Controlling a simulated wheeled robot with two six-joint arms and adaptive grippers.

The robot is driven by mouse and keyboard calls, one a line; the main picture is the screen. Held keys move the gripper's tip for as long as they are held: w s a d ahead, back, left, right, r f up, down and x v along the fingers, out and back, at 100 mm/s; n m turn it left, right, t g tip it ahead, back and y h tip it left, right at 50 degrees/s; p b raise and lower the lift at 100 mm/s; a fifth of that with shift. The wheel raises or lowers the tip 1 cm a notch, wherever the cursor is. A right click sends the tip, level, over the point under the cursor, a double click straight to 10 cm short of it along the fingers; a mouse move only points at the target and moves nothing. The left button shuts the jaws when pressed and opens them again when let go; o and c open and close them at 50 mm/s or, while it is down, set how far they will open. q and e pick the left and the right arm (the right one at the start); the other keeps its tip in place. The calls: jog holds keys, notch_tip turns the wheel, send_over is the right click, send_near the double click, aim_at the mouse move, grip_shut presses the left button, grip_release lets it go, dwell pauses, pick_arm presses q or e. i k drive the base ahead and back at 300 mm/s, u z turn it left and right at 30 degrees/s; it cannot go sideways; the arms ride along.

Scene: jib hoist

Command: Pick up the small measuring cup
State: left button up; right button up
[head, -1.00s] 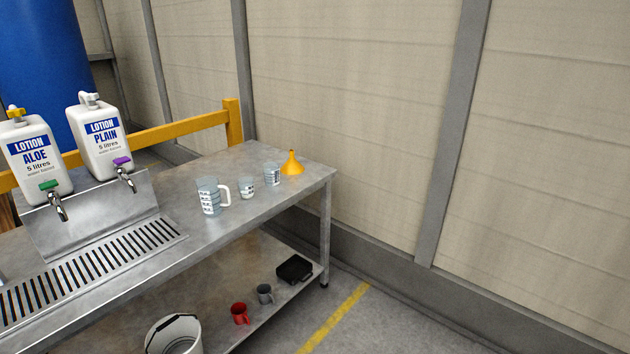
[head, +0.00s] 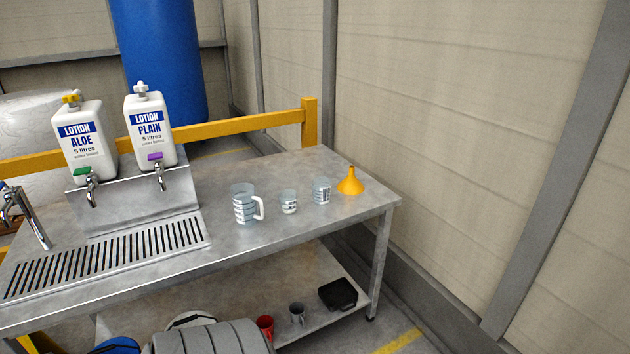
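The small measuring cup (head: 288,203) stands upright on the steel bench. It is clear, with dark and white markings, and is the smallest of three clear measuring vessels in a row. A larger measuring jug (head: 244,207) with a white handle stands to its left. A taller clear cup (head: 321,191) stands to its right, a little farther back. The small cup is in plain sight, with visible gaps on both sides. Neither of my grippers is in view.
A yellow funnel (head: 350,182) stands at the right of the row. The steel bench (head: 265,245) is clear in front. A drain grate (head: 110,258), taps and two lotion containers, aloe (head: 86,150) and plain (head: 150,135), are left. A red mug (head: 265,327) sits on the lower shelf.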

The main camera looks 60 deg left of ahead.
aim_at(289, 203)
jog(key=u, duration=0.4)
jog(key=i, duration=0.85)
jog(key=u, duration=0.75)
